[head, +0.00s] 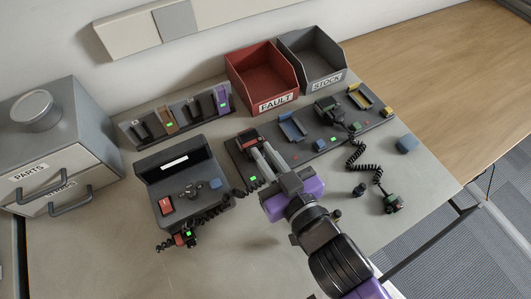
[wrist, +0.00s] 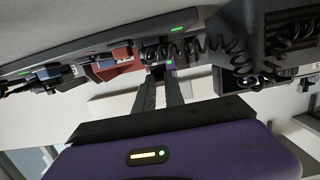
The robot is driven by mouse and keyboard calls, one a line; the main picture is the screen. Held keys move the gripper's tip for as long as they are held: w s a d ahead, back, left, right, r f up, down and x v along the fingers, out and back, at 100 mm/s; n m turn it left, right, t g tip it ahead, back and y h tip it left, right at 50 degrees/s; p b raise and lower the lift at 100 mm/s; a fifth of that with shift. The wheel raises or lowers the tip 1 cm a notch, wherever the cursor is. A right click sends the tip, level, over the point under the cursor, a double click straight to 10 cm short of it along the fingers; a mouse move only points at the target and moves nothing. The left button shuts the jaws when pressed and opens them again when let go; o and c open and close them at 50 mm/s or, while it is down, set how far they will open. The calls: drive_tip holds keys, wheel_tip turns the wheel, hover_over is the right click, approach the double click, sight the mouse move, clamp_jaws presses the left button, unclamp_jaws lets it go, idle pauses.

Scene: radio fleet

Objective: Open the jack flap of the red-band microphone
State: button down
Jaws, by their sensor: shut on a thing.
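My gripper (head: 254,151) reaches the red-marked radio (head: 246,137) at the left end of the dark rack. Its fingers are shut on a dark part there. The exact contact is partly hidden.
The grey test unit (head: 172,173) stands left of my gripper. Coiled cords lie around it. A green-marked microphone (head: 393,203) lies at the right. Red (head: 262,90) and grey (head: 311,59) bins stand behind the rack. The front bench is mostly clear.

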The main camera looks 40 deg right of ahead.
drive_tip(key=shift+f, duration=0.2)
idle(0.6)
drive_tip(key=c, duration=1.4)
unclamp_jaws()
drive_tip(key=shift+r, duration=0.1)
drive_tip(key=shift+s, duration=0.1)
drive_tip(key=shift+v, duration=3.8)
